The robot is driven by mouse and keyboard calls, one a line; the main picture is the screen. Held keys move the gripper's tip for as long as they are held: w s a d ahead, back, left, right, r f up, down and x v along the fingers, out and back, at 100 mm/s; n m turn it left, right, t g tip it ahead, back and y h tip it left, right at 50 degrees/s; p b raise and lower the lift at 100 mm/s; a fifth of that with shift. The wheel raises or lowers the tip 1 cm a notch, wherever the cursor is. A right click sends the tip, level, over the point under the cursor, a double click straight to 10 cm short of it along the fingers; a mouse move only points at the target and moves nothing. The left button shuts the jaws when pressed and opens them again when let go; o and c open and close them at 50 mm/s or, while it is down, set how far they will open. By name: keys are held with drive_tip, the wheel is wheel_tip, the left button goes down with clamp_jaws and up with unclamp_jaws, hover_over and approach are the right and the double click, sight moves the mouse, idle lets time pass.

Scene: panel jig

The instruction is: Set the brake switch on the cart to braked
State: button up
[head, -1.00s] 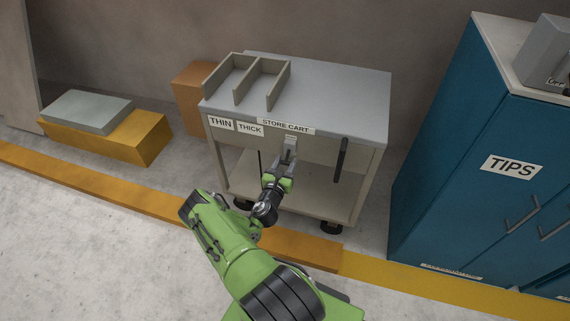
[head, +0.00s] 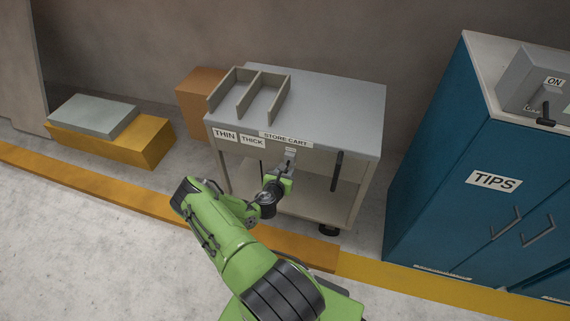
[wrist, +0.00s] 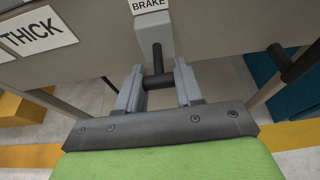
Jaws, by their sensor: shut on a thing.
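The store cart (head: 330,105) stands against the wall in the head view, with a grey top and an open lower shelf. The brake switch is a small grey box labelled BRAKE (wrist: 154,32) on the cart's front, and it shows small in the head view (head: 290,154). Its dark lever (wrist: 157,58) comes out of the box towards me and ends in a short dark crossbar. My gripper (wrist: 159,74) is shut on this lever, with the crossbar between its two fingers. In the head view my gripper (head: 286,170) partly hides the switch. I see no marking of the lever's positions.
A dark upright handle (head: 337,171) is on the cart's front, right of the switch. A blue TIPS cabinet (head: 450,170) stands to the right. Orange and yellow blocks (head: 120,145) lie at left. An orange floor beam (head: 300,250) runs in front of the cart.

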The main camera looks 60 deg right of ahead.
sight(288, 163)
drive_tip(key=r+y+p, duration=0.1)
drive_tip(key=p, duration=0.3)
drive_tip(key=r+y+p, duration=0.2)
drive_tip(key=p, duration=0.2)
drive_tip(key=shift+d+r+g, duration=0.1)
drive_tip(key=shift+d+g, duration=0.1)
drive_tip(key=shift+g, duration=0.1)
drive_tip(key=y+p, duration=0.1)
drive_tip(key=p, duration=0.1)
drive_tip(key=y+p, duration=0.1)
drive_tip(key=p, duration=0.1)
drive_tip(key=shift+w+d+r+y+p, duration=0.1)
drive_tip(key=shift+d+y+p, duration=0.2)
drive_tip(key=shift+y, duration=0.1)
drive_tip(key=o, duration=1.1)
drive_tip(key=shift+c, duration=0.2)
drive_tip(key=p+v, duration=0.4)
drive_tip(key=v, duration=1.1)
drive_tip(key=shift+w+r, duration=0.2)
drive_tip(key=shift+r, duration=0.2)
